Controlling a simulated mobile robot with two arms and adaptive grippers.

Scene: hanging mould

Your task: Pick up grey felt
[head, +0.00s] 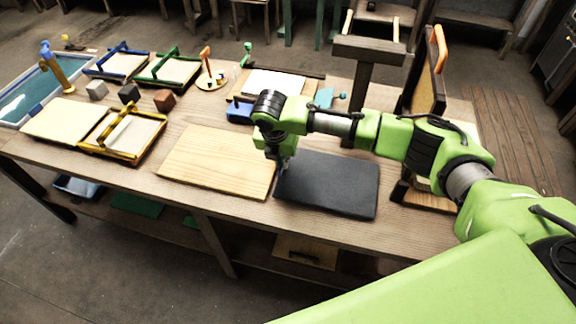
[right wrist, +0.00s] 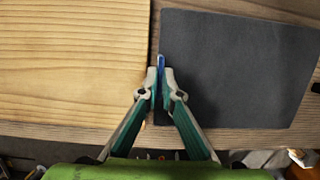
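The grey felt (head: 330,186) is a dark flat rectangle lying on the wooden table, right of a light wooden board. It fills the right side of the right wrist view (right wrist: 240,65). My right gripper (head: 281,163) points down at the felt's left edge, by the gap between felt and board. In the right wrist view my right gripper's fingertips (right wrist: 160,76) are nearly together, with a thin blue strip between them. Whether they pinch the felt's edge is unclear. My left gripper is not in view.
The light wooden board (head: 220,160) lies close to the felt's left. A wooden stand (head: 368,60) and an upright board with an orange handle (head: 440,48) stand behind and to the right. Framed moulds (head: 122,135), small blocks and a blue-green basin (head: 30,95) occupy the left.

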